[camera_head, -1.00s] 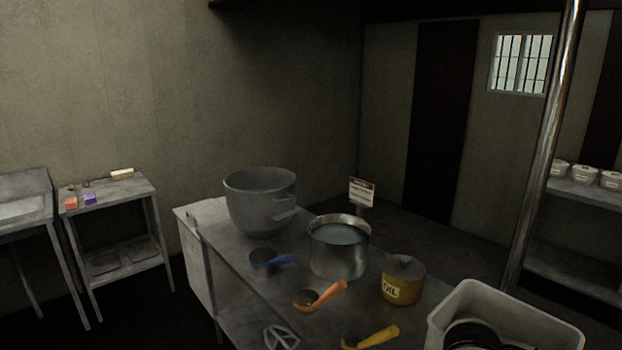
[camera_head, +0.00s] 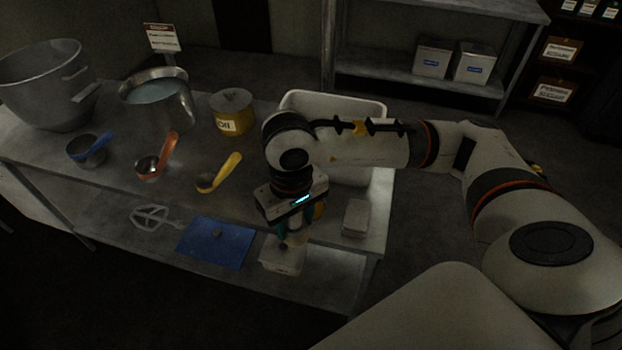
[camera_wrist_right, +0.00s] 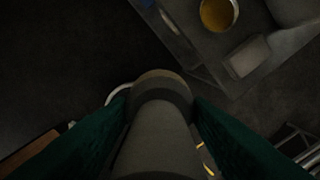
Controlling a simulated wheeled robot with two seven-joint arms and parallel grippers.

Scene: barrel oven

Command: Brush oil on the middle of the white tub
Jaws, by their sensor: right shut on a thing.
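My right gripper (camera_head: 290,238) points down beyond the front edge of the metal table. In the right wrist view its dark green fingers (camera_wrist_right: 160,115) are shut on a thick, pale grey-beige handle (camera_wrist_right: 160,130); I cannot tell whether it is a brush. A pale boxy thing (camera_head: 283,258) shows just below the gripper in the head view; whether it joins the handle is unclear. A large white tub (camera_head: 350,105) stands on the table, partly hidden by my right arm. A yellow oil pot (camera_head: 233,113) stands left of it. My left gripper is not in view.
A steel pot of liquid (camera_head: 160,105), a big grey pot (camera_head: 45,90) and blue, orange and yellow-handled scoops line the table. A pale block (camera_head: 356,217) lies near its right corner. A round yellow-filled container (camera_wrist_right: 218,14) shows in the wrist view.

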